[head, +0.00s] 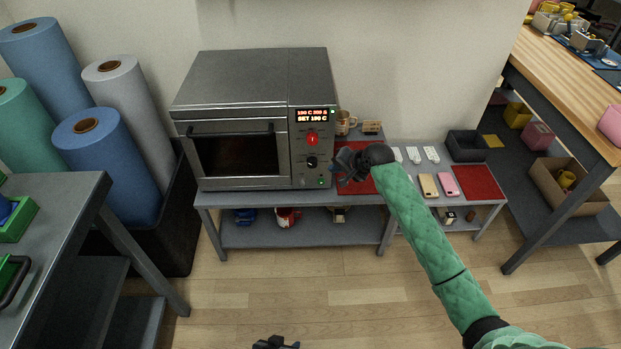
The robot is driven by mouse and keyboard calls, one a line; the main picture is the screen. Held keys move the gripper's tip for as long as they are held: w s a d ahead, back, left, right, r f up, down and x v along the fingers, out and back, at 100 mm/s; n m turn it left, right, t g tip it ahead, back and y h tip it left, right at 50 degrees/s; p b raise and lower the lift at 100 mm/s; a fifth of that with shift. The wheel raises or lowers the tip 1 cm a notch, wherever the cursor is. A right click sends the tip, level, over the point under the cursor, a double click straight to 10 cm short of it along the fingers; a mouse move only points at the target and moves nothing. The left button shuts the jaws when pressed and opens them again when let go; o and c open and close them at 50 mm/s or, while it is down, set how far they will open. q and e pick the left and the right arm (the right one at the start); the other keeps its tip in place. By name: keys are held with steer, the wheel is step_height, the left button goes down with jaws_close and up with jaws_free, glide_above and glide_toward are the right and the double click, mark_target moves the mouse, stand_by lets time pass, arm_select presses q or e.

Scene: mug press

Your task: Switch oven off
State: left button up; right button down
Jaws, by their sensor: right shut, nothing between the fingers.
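The grey oven (250,110) stands on a low grey table, with its door shut. Its lit red display (311,115) shows two lines, the lower reading about "SET 100 C". Below it on the panel are a red knob (312,139), a black knob (311,162) and a small green-lit spot (321,182) near the bottom corner. My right gripper (343,168) is shut and empty, just right of the control panel, at about the black knob's height. I cannot tell if it touches the oven. My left gripper (275,343) barely shows at the bottom edge, far from the oven.
The low table (440,205) holds a mug (343,122), a black bin (467,146), phone-like items (448,183) and red mats (480,181). Fabric rolls (105,150) stand at left. A grey workbench (60,200) and a wooden-topped bench (570,85) flank the open floor.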

steer(key=shift+w+a+f, duration=0.1)
glide_toward(303, 181)
steer(key=w+a+f, duration=0.1)
steer(key=w+f, duration=0.3)
steer(key=shift+s+a+f, duration=0.2)
steer(key=shift+a+f, duration=0.1)
steer(key=shift+a, duration=0.4)
arm_select(q)
steer(key=shift+w+r, duration=0.1)
steer(key=shift+r, duration=0.65)
